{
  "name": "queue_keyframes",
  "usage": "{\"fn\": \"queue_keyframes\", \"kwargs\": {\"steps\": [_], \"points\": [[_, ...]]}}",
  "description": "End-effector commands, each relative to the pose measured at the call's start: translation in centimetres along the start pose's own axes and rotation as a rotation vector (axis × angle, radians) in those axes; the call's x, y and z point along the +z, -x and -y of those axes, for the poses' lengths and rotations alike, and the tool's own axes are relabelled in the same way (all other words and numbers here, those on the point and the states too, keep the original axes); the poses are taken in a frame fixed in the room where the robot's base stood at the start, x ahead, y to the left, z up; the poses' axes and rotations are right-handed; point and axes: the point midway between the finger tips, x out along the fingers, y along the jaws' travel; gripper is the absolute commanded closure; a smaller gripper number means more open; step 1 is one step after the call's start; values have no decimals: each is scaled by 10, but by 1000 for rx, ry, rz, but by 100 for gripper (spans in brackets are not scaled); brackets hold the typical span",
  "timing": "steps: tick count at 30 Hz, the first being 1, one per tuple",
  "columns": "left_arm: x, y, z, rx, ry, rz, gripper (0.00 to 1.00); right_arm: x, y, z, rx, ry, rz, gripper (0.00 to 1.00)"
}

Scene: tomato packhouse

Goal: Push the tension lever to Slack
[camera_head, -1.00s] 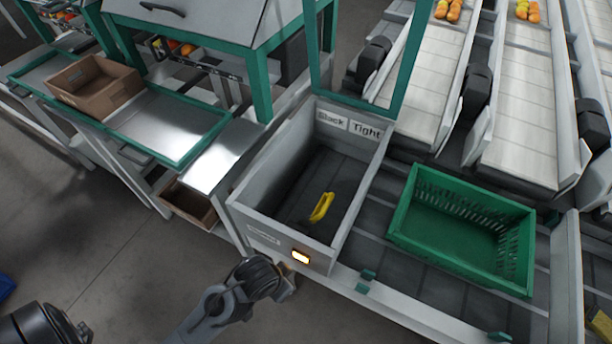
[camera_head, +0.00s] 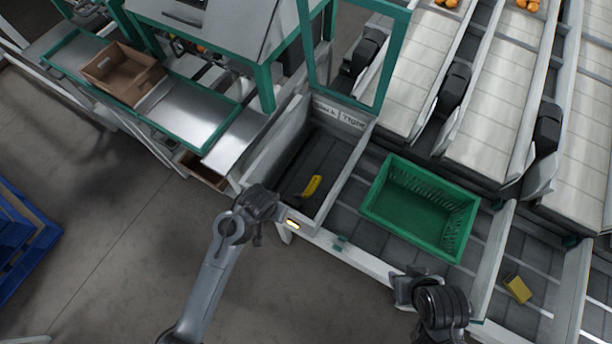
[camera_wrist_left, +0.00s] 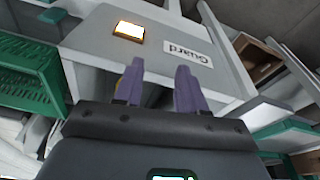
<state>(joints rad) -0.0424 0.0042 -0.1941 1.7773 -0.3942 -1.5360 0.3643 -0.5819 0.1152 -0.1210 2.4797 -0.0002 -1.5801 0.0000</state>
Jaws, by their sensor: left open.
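The tension lever's yellow handle (camera_head: 312,187) stands inside an open grey guard box, right of the middle of its dark floor. The box's back wall carries a Slack label (camera_head: 326,108) on the left and a Tight label (camera_head: 353,121) on the right. My left gripper (camera_head: 262,212) is at the outer front of the box, near its left corner, apart from the lever. In the left wrist view its two purple-grey fingers (camera_wrist_left: 160,88) are spread and empty before the box's Guard-marked front. My right gripper (camera_head: 410,288) is at the lower right; its fingers are unclear.
An orange-lit lamp (camera_head: 292,224) sits on the box front. A green crate (camera_head: 370,203) stands right of the box, and a yellow block (camera_head: 517,288) lies farther right. A teal frame (camera_head: 306,45) rises behind the box. The box is open above.

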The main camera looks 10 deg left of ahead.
Motion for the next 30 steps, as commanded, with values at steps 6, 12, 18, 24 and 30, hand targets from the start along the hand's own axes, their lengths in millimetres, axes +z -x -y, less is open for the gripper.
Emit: {"fn": "queue_keyframes", "kwargs": {"steps": [6, 12, 18, 24, 30], "points": [[-35, -4, -15, 13, -26, 23, 60, -3, 9, -1, 1, -1, 1, 57], [-72, -6, -32, 23, -56, 53, 60, -5, 17, -1, 0, 0, 1, 57], [-123, -8, -58, 27, -113, 109, 60, -5, 17, -2, 4, 3, 1, 57], [-152, 2, -74, 16, -159, 167, 60, -6, 18, -3, 8, 8, 0, 57], [-161, 6, -79, 6, -176, 194, 60, -5, 16, -3, 8, 8, -1, 57]]}}
